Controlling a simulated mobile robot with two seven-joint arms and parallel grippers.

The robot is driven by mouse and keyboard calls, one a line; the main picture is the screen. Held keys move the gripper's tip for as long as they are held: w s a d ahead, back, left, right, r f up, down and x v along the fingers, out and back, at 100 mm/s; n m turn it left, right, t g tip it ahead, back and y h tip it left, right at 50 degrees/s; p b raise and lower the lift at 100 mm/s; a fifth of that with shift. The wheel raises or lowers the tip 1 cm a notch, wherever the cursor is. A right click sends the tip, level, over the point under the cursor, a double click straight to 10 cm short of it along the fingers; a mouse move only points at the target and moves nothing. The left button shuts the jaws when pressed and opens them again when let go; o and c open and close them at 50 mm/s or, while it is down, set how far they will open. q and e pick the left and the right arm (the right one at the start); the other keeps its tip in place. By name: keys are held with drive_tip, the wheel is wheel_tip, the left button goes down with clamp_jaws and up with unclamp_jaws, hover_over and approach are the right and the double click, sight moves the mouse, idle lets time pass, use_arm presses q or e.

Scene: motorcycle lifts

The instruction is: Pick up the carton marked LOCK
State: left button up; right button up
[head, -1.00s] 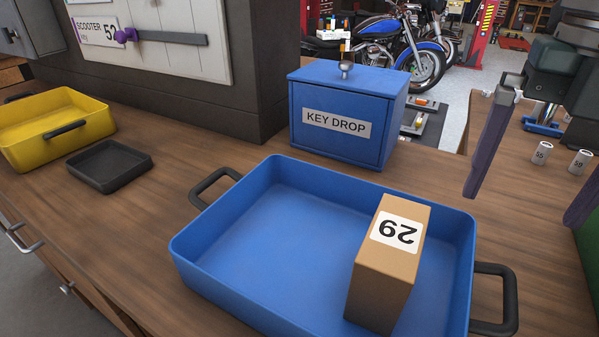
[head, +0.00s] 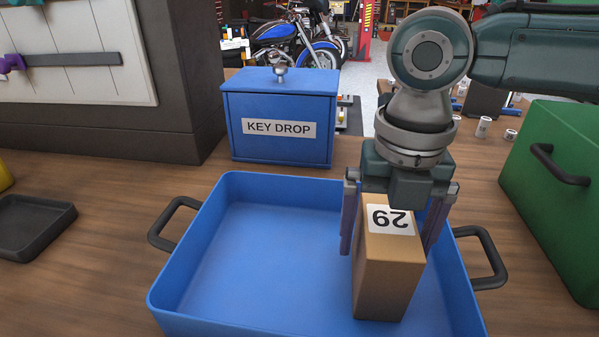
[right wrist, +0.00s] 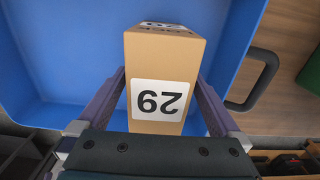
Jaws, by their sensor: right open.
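A tall brown carton (head: 385,275) stands upright in the blue tray (head: 265,250), towards its right side. Its top bears a white label with 29, upside down in the head view. In the right wrist view the carton (right wrist: 162,62) shows the same label and a second marking on a far side face, too foreshortened to read surely. My right gripper (head: 388,245) points down over the carton, open, one finger on each side. In the right wrist view the open gripper (right wrist: 160,80) straddles the carton; whether the fingers touch it I cannot tell. My left gripper is out of view.
A blue KEY DROP box (head: 280,115) stands behind the tray. A green bin (head: 560,190) stands to the right, close to the tray's handle (head: 485,258). A small dark tray (head: 35,225) lies at the left. Wooden bench between is clear.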

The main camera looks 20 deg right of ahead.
drive_tip(key=shift+f, duration=0.65)
drive_tip(key=c, duration=1.5)
drive_tip(key=shift+c, duration=0.3)
drive_tip(key=shift+r, duration=0.2)
